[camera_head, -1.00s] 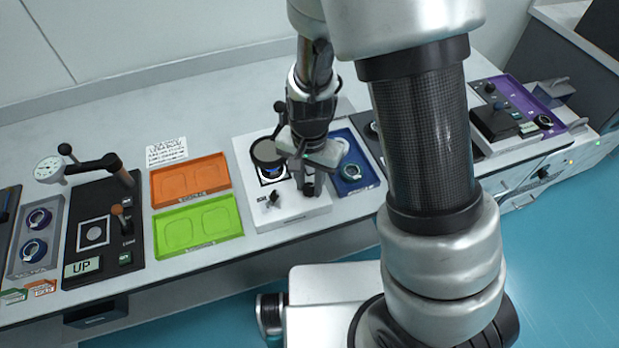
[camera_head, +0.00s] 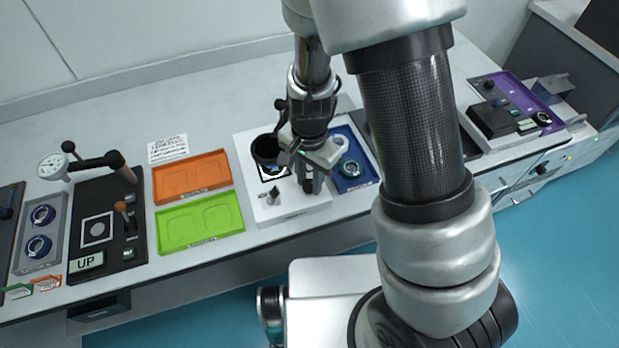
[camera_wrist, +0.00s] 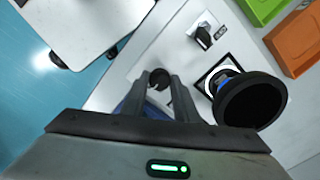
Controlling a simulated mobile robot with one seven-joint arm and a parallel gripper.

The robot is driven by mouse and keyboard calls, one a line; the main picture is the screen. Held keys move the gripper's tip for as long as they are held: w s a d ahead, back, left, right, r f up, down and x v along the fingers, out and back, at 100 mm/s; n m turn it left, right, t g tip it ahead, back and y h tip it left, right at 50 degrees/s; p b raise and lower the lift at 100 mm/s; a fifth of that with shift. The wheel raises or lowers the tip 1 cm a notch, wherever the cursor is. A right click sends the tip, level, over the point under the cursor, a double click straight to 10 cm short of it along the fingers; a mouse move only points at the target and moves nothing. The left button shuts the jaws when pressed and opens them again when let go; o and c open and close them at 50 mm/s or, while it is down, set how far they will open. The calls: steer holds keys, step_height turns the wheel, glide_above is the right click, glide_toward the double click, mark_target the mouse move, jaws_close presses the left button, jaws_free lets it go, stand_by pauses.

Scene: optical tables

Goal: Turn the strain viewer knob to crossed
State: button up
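The strain viewer (camera_head: 248,211) is a white unit with a round black disc (camera_head: 265,148) raised over a lit ring. The disc also shows at right in the wrist view (camera_wrist: 250,101). A small dark lever-like knob (camera_head: 272,197) sits on its front left; it shows at top in the wrist view (camera_wrist: 204,37), clear of my fingers. My gripper (camera_head: 309,180) points down over the unit's front right. In the wrist view its fingers (camera_wrist: 160,82) are apart, with a round black knob (camera_wrist: 158,78) between or just beyond the tips. I cannot tell whether they touch it.
A blue tray (camera_head: 372,178) with a ringed part stands close to the right of my gripper. Orange (camera_head: 190,177) and green (camera_head: 200,222) trays lie to the left. A black press-like station (camera_head: 88,208) and a purple tray (camera_head: 520,100) are farther off.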

steer(key=o, duration=0.4)
steer(key=shift+c, duration=0.2)
steer(key=shift+r, duration=0.1)
step_height(320, 180, up, 17)
steer(key=p, duration=0.3)
steer(key=shift+r, duration=0.15)
step_height(320, 180, up, 11)
steer(key=n+t+y+p, duration=0.1)
steer(key=n+t+p, duration=0.1)
steer(key=n, duration=0.1)
glide_above(310, 184)
steer(key=s+d, duration=0.3)
steer(key=d, duration=0.2)
steer(key=s+d+r+n+t+h+p, duration=0.1)
steer(key=s+d+r+n+t+p, duration=0.1)
steer(key=s+d+r+n, duration=0.3)
step_height(310, 184, up, 4)
steer(key=shift+s+d+f+t, duration=0.15)
steer(key=shift+s+d+t, duration=0.35)
steer(key=shift+s+t, duration=0.5)
steer(key=shift+s, duration=0.2)
